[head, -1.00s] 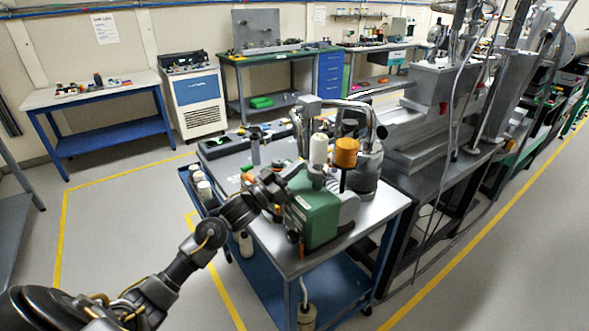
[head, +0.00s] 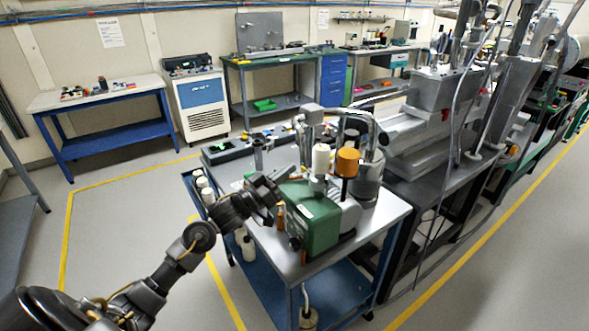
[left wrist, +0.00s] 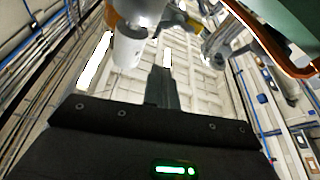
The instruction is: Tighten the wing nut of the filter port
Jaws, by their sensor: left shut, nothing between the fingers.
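A green pump-like unit (head: 312,222) stands on the front of a steel-topped cart (head: 378,228). A white cylinder (head: 320,158) and an orange-capped part (head: 347,162) rise behind it. My left gripper (head: 286,172) is shut and empty, just left of the unit's top; I cannot tell whether it touches anything. In the left wrist view the shut fingers (left wrist: 163,88) point up the picture, with a white cylinder (left wrist: 128,48) to their upper left and a green surface (left wrist: 295,25) at the upper right. I cannot make out a wing nut or the filter port. My right gripper is not in view.
White bottles (head: 203,187) sit along the cart's left side. Curved metal pipes and a steel vessel (head: 368,180) stand behind the unit. A dark bench (head: 440,190) with beamline hardware adjoins at the right. The floor (head: 130,205) left of the cart is clear.

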